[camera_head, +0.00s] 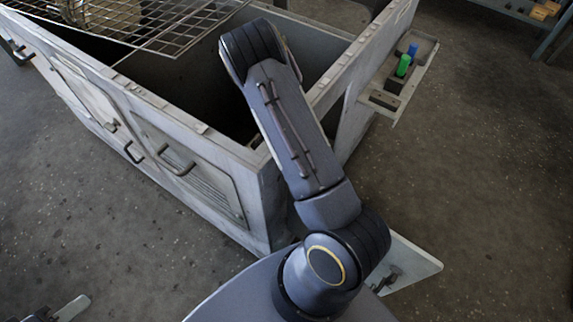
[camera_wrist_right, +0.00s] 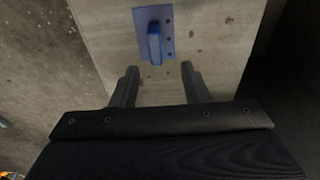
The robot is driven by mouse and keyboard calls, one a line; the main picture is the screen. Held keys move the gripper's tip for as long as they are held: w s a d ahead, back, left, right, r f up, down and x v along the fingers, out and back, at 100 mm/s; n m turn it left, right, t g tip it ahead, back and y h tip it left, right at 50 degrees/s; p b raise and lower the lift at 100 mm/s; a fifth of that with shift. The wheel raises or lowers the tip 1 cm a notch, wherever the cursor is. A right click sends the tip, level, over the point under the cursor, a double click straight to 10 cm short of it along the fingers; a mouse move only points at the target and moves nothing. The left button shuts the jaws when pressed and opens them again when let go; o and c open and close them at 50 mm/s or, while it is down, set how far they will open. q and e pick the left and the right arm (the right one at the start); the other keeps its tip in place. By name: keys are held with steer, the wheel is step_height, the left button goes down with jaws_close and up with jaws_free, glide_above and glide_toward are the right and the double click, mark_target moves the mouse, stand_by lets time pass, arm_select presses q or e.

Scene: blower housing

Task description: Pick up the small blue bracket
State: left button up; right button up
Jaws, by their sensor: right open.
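The small blue bracket (camera_wrist_right: 153,35) shows in the right wrist view, at the top middle. It is a flat plate with small holes and a raised rib, lying against a pale grey panel (camera_wrist_right: 218,45). My right gripper (camera_wrist_right: 159,71) is open and empty. Its two fingers point toward the bracket, a little short of it in the picture, one toward each side. In the head view my right arm covers the middle, and neither its gripper nor this bracket can be made out. Part of my left gripper (camera_head: 62,310) shows at the bottom left edge; its jaws are not clear.
A large grey open-topped housing (camera_head: 205,120) fills the upper left, with handles on its near side. A wire grid (camera_head: 150,22) lies over part of its opening. A side ledge (camera_head: 425,55) holds a green piece (camera_head: 403,65) and a blue piece (camera_head: 413,48). Floor at right is clear.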

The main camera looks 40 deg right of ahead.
steer(key=f, duration=0.2)
steer(key=f+b, duration=0.1)
steer(key=f, duration=0.3)
steer(key=shift+s+d+f, duration=0.15)
steer(key=shift+s+f, duration=0.05)
steer(key=shift+s, duration=0.15)
steer(key=shift+w+f, duration=0.1)
steer(key=shift+f, duration=0.25)
steer(key=shift+c, duration=0.4)
jaws_close()
